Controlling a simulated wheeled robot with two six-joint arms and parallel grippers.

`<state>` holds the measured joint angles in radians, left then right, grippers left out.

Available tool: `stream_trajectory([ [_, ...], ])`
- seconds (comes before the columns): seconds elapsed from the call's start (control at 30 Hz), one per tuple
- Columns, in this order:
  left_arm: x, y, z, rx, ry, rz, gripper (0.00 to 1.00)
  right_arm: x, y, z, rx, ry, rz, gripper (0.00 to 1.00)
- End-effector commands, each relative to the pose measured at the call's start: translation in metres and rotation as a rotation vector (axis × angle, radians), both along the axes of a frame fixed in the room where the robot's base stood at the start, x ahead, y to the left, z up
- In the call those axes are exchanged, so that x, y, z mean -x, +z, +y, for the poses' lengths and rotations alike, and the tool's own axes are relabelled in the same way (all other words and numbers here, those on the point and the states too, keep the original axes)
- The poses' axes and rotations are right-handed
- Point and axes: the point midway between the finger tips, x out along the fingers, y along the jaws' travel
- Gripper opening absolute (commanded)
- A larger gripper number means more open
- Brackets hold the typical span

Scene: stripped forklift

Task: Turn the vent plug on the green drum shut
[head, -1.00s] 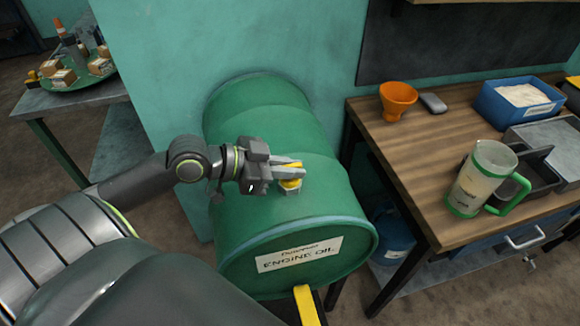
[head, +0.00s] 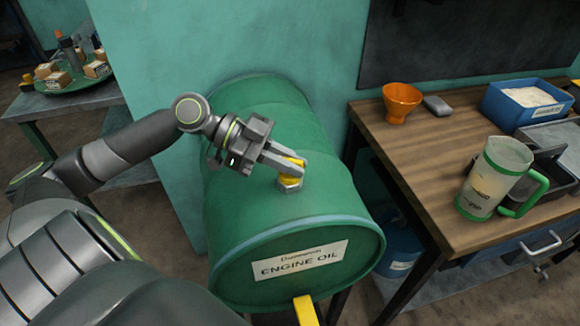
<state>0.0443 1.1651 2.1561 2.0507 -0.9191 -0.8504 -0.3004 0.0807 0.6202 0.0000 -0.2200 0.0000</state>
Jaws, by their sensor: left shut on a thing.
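The green drum (head: 265,220) lies on its side in the middle of the head view, with an "ENGINE OIL" label on its front end. The yellow vent plug (head: 292,166) sits on a pale metal fitting (head: 289,185) on the drum's upper side. My left gripper (head: 287,163) comes in from the upper left and is shut on the vent plug. Its fingers hide part of the plug. My right gripper is not in the head view.
A wooden workbench (head: 420,165) stands to the right with an orange funnel (head: 400,103), a clear jug with a green handle (head: 492,180) and a blue bin (head: 522,104). A yellow bar (head: 306,310) sticks out below the drum's front. A teal wall is behind.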

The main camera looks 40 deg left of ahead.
Motion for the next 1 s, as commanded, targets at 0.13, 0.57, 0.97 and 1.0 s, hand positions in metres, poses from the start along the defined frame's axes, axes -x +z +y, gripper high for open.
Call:
stream_trajectory([
  [0.13,-0.002,-0.001,0.0,0.005,-0.136,-0.006,0.0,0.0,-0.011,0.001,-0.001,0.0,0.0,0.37],
  [0.57,-0.002,-0.001,-0.001,0.005,-0.528,-0.007,0.0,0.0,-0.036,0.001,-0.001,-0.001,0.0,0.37],
  [0.97,0.0,-0.001,-0.001,0.001,-0.75,-0.002,0.0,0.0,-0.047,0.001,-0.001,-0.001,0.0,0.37],
  [1.0,-0.001,-0.001,0.0,0.001,-0.761,-0.002,0.0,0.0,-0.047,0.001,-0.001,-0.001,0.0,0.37],
])
